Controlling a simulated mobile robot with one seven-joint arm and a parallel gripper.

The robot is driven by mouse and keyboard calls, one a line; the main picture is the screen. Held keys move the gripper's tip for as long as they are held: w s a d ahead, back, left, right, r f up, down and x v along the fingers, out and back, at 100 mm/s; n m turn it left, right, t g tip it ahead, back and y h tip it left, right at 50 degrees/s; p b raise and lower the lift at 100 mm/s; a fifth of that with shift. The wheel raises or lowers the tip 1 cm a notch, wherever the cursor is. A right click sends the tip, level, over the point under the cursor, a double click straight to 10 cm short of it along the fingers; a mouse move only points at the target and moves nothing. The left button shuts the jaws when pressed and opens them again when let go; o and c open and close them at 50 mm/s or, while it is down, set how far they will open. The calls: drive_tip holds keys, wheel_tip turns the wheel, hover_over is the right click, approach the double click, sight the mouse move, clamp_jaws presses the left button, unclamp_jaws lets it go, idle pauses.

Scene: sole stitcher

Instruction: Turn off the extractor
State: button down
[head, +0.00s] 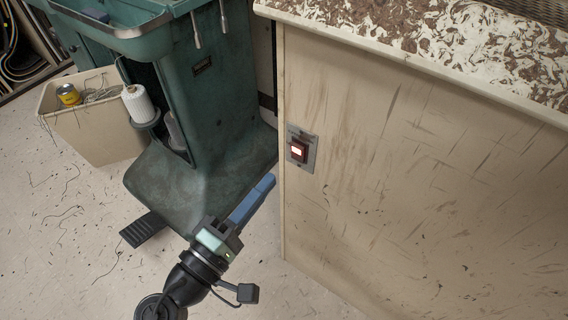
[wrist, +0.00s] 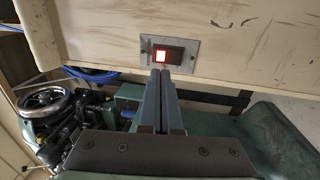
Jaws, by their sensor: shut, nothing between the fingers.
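The extractor's switch (head: 298,150) is a dark red-brown rocker on a grey metal plate, set in the side panel of the beige cabinet (head: 400,180). Part of the rocker glows bright. In the wrist view the switch (wrist: 168,52) shows its left part lit red-white, just beyond the fingertips. My gripper (head: 268,182) has blue-grey fingers shut together with nothing between them. In the head view the fingertips are left of and below the switch, apart from it. In the wrist view the closed fingertips (wrist: 161,72) overlap the plate's lower edge; I cannot tell the exact gap.
The green stitcher machine (head: 210,90) stands left of the cabinet, its base spreading under my gripper. A black pedal (head: 146,229) and a beige bin (head: 90,125) are on the floor. The cabinet top (head: 450,40) carries brown scraps. Floor at lower left is mostly clear.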

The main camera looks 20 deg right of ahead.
sight(295, 147)
drive_tip(key=b+x, duration=0.1)
drive_tip(key=x, duration=0.4)
drive_tip(key=shift+w+d, duration=0.35)
drive_tip(key=shift+d, duration=0.1)
drive_tip(key=shift+r, duration=0.1)
drive_tip(key=shift+w+d+r+p, duration=0.2)
drive_tip(key=shift+d+r+p, duration=0.05)
drive_tip(key=shift+r+p, duration=0.2)
drive_tip(key=shift+f, duration=0.15)
